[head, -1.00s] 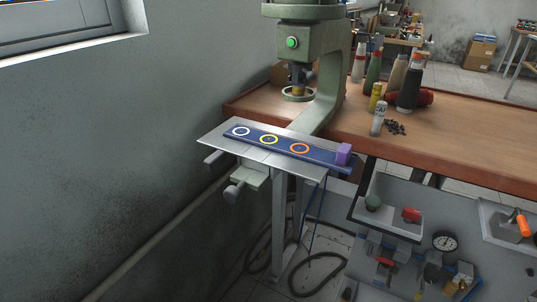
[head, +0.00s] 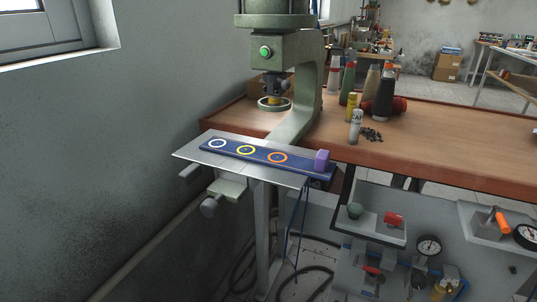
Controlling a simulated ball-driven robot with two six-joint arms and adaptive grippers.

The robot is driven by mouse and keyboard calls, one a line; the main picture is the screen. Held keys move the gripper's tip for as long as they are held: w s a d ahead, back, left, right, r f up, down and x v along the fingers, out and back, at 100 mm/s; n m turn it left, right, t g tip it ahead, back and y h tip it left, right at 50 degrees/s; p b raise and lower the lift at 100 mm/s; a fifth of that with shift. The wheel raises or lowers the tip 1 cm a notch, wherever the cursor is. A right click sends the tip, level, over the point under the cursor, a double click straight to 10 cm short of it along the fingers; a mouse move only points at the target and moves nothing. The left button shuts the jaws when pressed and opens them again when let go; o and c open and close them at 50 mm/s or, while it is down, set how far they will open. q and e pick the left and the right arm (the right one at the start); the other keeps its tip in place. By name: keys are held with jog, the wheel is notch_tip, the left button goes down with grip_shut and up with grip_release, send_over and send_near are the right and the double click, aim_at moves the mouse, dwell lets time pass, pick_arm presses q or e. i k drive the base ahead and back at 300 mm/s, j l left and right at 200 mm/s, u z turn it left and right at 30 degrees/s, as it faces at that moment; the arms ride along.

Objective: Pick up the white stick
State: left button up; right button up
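I cannot make out a white stick in the head view. A white ring (head: 217,143) lies at the left end of a blue strip (head: 300,164), beside a yellow ring (head: 245,150) and an orange ring (head: 278,157). A purple block (head: 322,160) stands at the strip's right end. The strip lies on a grey metal plate (head: 195,153). A small whitish tube (head: 355,127) stands upright on the wooden bench. Neither of my grippers is in view.
A green press (head: 308,90) stands behind the plate. The wooden bench (head: 440,145) carries bottles, a red roll and dark bits (head: 372,135). Below hang grey trays (head: 375,231) with gauges and fittings. A grey wall (head: 100,150) closes off the left. The bench's right part is clear.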

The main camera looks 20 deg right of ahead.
aim_at(357, 114)
jog(key=z, duration=1.3)
